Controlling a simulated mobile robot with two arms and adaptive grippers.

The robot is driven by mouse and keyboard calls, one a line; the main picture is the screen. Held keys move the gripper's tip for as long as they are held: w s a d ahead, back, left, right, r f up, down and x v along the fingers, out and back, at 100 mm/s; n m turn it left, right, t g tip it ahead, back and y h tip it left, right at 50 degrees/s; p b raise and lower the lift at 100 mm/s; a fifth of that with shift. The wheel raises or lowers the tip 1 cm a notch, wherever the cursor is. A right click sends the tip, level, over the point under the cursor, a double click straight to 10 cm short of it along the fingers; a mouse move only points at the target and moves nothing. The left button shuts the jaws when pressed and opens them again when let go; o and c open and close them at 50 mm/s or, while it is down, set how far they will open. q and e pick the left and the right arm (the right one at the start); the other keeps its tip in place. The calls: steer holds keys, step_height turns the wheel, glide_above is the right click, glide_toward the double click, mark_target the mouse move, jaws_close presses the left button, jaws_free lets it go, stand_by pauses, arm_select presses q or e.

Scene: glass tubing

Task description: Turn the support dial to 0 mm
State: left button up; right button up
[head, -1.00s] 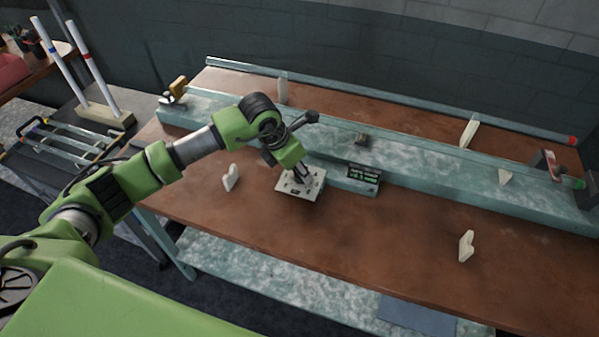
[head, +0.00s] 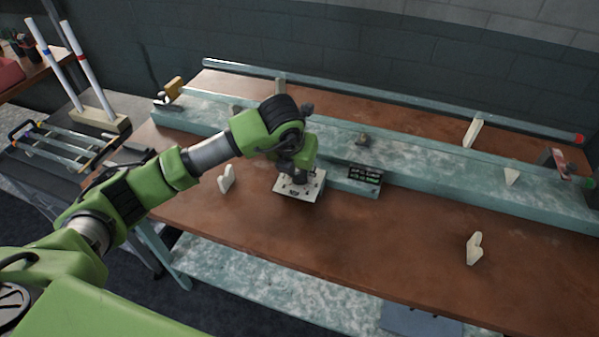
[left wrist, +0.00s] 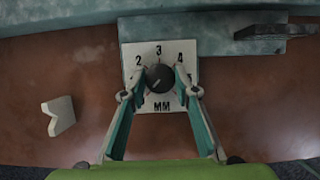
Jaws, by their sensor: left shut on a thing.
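Other marks are partly covered by the fingers. I cannot clearly read where the knob points. In the head view the plate (head: 287,189) lies at the front of the long stone-like rail, with the knob hidden under my gripper. My left gripper (left wrist: 159,88) reaches down over the plate and is shut on the knob, one finger on each side. My right gripper is out of view.
A pale notched support (head: 227,178) stands left of the plate, and another (head: 474,248) at the right. A glass tube (head: 390,102) runs along the back. The brown tabletop (head: 370,240) in front is clear.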

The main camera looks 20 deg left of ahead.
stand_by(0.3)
arm_select(q)
steer(key=o, duration=1.1)
steer(key=shift+r, duration=0.15)
steer(key=v, duration=1.1)
steer(key=shift+s+r, duration=0.25)
steer(key=shift+r, duration=0.1)
